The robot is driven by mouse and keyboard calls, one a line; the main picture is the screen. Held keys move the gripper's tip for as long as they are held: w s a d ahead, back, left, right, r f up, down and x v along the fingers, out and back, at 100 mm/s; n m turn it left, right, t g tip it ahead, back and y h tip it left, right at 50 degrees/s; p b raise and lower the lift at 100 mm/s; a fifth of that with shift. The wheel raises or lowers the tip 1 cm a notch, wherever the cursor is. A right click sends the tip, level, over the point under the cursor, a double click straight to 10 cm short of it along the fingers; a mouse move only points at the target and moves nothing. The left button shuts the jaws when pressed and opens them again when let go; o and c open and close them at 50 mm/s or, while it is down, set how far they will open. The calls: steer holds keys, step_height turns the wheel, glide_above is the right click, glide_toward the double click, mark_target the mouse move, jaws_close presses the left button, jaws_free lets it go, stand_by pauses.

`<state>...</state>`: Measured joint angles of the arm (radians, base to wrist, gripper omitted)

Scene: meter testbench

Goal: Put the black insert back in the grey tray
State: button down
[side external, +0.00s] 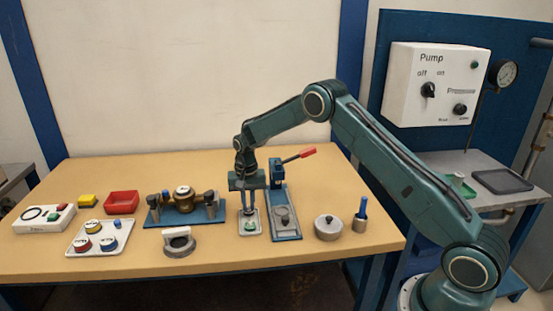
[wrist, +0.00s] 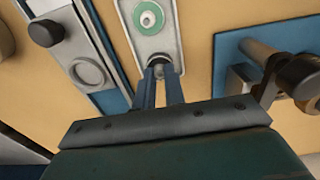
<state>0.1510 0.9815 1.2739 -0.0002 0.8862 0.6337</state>
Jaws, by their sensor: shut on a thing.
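The small grey tray (side external: 242,232) lies on the table below my gripper (side external: 246,203). It also shows at the top of the wrist view (wrist: 154,43), with a green round piece (wrist: 148,17) in its far part. My gripper (wrist: 161,73) points down at the near end of the tray. Its two blue fingers are close together and shut on a small dark piece, the black insert (wrist: 158,70), mostly hidden between the fingertips. I cannot tell whether the insert touches the tray floor.
A blue press fixture with a red lever (side external: 300,154) stands just right of the tray. A blue stand with a brass part (side external: 184,197) is to its left. The front table edge is clear.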

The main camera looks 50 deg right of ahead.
steer(key=shift+f, duration=0.45)
stand_by(0.3)
steer(key=c, duration=1.1)
jaws_free()
steer(key=shift+c, duration=0.2)
steer(key=shift+r, duration=0.15)
steer(key=shift+r, duration=3.35)
